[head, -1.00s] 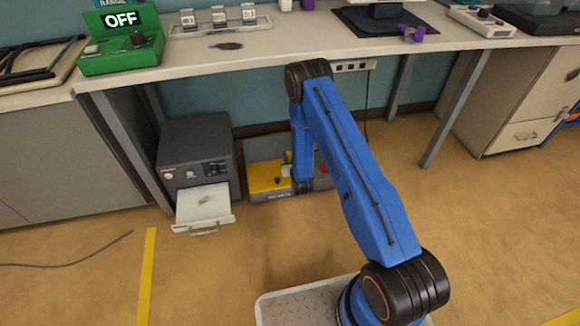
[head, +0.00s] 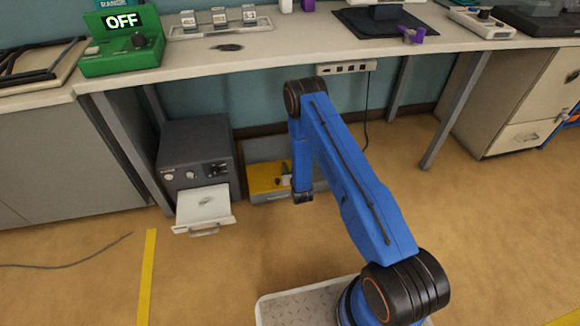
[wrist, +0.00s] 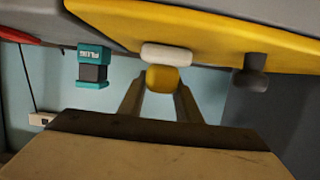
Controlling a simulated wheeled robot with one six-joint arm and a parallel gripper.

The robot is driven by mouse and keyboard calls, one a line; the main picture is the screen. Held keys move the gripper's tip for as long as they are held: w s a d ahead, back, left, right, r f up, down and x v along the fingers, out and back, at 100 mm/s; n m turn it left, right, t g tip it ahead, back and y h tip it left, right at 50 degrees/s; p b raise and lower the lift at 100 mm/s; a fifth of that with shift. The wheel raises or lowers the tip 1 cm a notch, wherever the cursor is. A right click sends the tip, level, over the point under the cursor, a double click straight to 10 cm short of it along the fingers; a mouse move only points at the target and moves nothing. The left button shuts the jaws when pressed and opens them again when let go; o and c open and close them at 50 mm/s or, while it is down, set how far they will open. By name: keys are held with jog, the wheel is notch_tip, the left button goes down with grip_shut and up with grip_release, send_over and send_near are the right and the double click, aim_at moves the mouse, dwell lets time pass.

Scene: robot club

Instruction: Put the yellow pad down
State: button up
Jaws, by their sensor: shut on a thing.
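The yellow pad (wrist: 162,79) is a small rounded yellow piece in the wrist view. It sits between the two fingertips of my gripper (wrist: 161,91), which is shut on it. Just beyond it, a white rounded knob (wrist: 166,54) appears against a broad yellow panel (wrist: 215,32). I cannot tell whether the pad touches the knob. In the head view the yellow panel (head: 265,178) is part of a low unit under the bench. My arm hides the pad and most of my gripper there.
A dark knob (wrist: 251,73) stands on the panel, and a teal and dark block (wrist: 91,66) shows left of it. A grey machine (head: 197,150) with an extended white tray (head: 203,203) stands left of the unit. Floor in front is open.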

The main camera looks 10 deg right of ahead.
jog(key=o, duration=1)
jog(key=shift+f, duration=0.1)
